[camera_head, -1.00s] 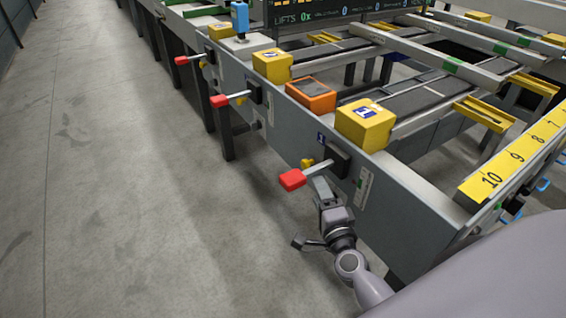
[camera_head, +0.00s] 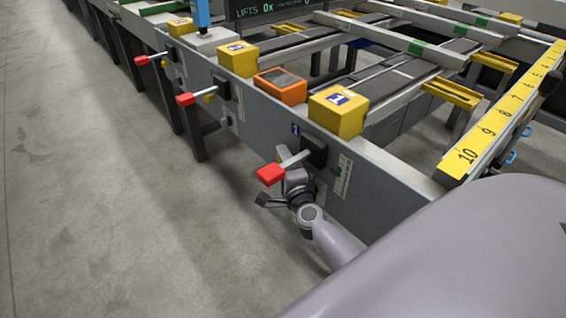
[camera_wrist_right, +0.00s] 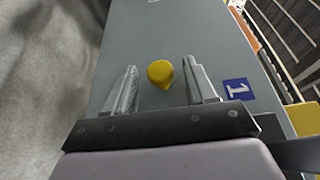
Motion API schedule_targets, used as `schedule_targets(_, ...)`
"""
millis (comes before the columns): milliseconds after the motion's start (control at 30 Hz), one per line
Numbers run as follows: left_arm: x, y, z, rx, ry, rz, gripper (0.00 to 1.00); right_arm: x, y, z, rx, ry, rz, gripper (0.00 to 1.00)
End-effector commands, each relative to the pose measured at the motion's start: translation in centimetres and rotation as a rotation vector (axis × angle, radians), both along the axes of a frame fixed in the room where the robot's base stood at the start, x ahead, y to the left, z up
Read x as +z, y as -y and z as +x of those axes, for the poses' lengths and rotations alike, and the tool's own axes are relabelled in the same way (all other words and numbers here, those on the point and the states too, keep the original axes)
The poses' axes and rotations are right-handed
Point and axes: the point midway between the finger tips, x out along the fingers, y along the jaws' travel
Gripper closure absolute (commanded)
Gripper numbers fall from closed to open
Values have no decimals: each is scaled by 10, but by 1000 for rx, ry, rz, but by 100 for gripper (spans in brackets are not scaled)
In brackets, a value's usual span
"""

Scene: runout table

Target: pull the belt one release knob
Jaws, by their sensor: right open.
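The belt one release knob is a round yellow knob (camera_wrist_right: 160,74) on the grey side panel (camera_wrist_right: 215,45), left of a blue label "1" (camera_wrist_right: 235,90) in the right wrist view. My right gripper (camera_wrist_right: 160,65) is open, with one finger on each side of the knob and a gap to each. In the head view my right gripper (camera_head: 284,157) is at the panel beside the red-handled lever (camera_head: 270,174). The knob is hidden there. My left gripper is not in view.
Yellow blocks (camera_head: 339,110) and an orange box (camera_head: 280,85) sit along the table's top edge. More red-handled levers (camera_head: 186,99) stick out further along the panel. A yellow numbered ruler (camera_head: 495,118) is at the right. The floor to the left is clear.

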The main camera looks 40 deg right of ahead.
Motion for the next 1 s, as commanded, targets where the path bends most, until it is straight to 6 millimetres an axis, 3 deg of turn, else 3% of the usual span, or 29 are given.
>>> schedule_targets(300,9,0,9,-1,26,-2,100,0,1,3,0,-2,-2,45)
schedule_targets(500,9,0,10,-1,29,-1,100,0,1,3,0,-2,-2,100)
schedule_targets(700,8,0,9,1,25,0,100,0,0,2,1,-1,-1,100)
schedule_targets(1000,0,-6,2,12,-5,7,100,0,-19,1,3,-1,-1,100)
